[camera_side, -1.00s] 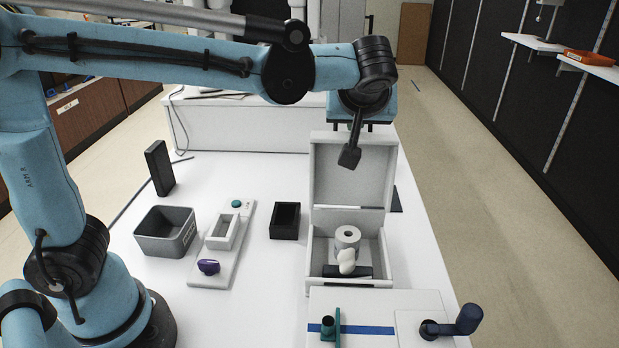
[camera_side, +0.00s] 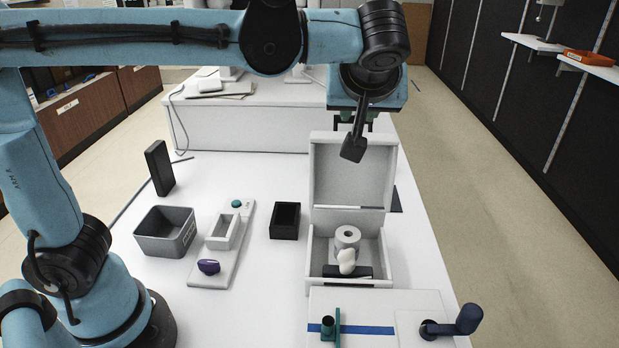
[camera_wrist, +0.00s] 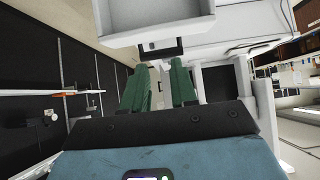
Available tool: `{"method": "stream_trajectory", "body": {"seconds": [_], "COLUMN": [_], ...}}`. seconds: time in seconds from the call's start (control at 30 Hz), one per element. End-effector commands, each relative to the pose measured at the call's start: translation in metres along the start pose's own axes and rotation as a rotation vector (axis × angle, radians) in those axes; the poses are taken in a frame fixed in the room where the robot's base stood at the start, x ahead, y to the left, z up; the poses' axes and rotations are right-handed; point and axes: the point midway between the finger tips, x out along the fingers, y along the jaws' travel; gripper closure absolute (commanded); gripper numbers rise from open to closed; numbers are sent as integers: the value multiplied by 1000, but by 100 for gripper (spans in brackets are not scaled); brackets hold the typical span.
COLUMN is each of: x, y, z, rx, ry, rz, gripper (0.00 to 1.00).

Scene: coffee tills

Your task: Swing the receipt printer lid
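The receipt printer is a light grey box (camera_side: 385,262) at the right of the counter, in the side view. Its lid (camera_side: 352,175) stands upright at the box's back edge. A white paper roll (camera_side: 347,237) stands inside, behind a white lumpy piece (camera_side: 347,262) and a dark bar (camera_side: 332,271). My gripper (camera_side: 353,124) is just above and apparently behind the lid's top edge; its tips are partly hidden. In the wrist view its two green fingers (camera_wrist: 160,80) are spread with nothing visibly held. A pale box-like part (camera_wrist: 155,25) lies beyond them there.
Left of the printer are a black tray (camera_side: 285,221), a pale board (camera_side: 217,268) with a purple knob (camera_side: 208,267), a grey bin (camera_side: 165,243) and a black upright block (camera_side: 159,168). A dark blue crank (camera_side: 466,321) stands at the front right.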

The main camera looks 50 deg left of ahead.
Motion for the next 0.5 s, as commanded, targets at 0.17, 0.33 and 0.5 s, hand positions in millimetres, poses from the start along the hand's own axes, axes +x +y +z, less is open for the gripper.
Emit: {"method": "stream_trajectory", "body": {"seconds": [0.17,0.33,0.5], "x": [-36,-57,-48], "y": [1,0,0], "z": [0,0,0], "rx": [4,2,-3], "ry": [1,1,0], "rz": [3,1,-4], "gripper": [72,72,57]}}
